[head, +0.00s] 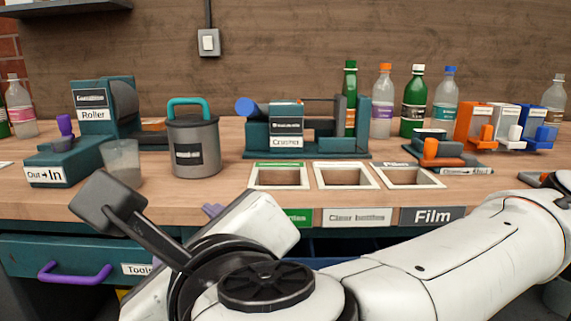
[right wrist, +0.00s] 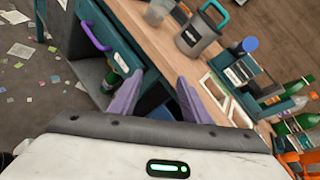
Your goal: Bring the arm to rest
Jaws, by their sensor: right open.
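My right arm (head: 430,262) reaches in from the right in the head view, bent low in front of the bench (head: 130,195). I cannot tell whether a finger touches the bench. My left gripper is not in view.
A grey can (head: 195,148) and a clear cup (head: 122,160) stand on the bench. Three framed openings (head: 344,186) lie near the front edge. The crusher (head: 287,130) and several bottles stand behind. A drawer with a purple handle (head: 75,275) is at left.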

